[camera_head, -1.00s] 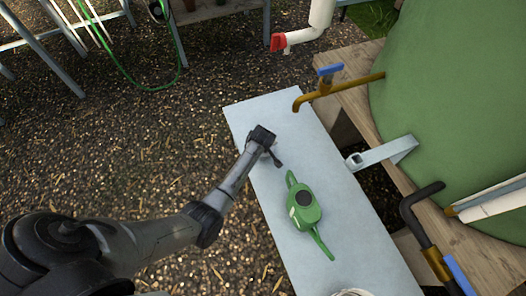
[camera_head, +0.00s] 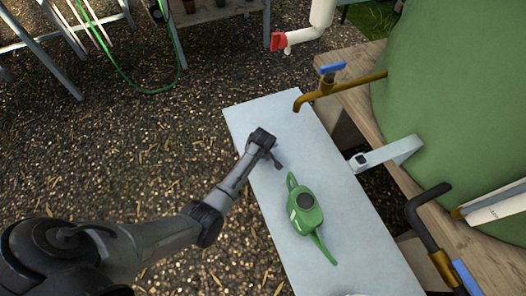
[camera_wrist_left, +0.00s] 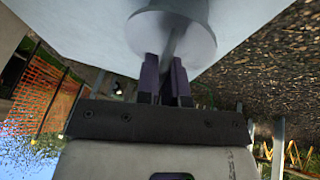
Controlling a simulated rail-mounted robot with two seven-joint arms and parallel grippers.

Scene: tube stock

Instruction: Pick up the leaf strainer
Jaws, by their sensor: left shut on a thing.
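My left gripper (camera_head: 272,153) is over the far part of the pale bench (camera_head: 345,235), beyond the green watering can. In the left wrist view the two dark fingers (camera_wrist_left: 165,72) are shut on a thin part of a pale grey round piece (camera_wrist_left: 170,38), which I take to be the leaf strainer. Its upper part runs out of the top of that view. The head view does not show it clearly; my gripper hides it. Whether it touches the bench is not clear. My right gripper is in neither view.
A green watering can (camera_head: 305,212) lies on the bench close to my gripper. A brass tap with a blue handle (camera_head: 330,82) reaches over the far right edge. A big green tank (camera_head: 455,100) stands on planks at the right. The bench's near part is mostly clear.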

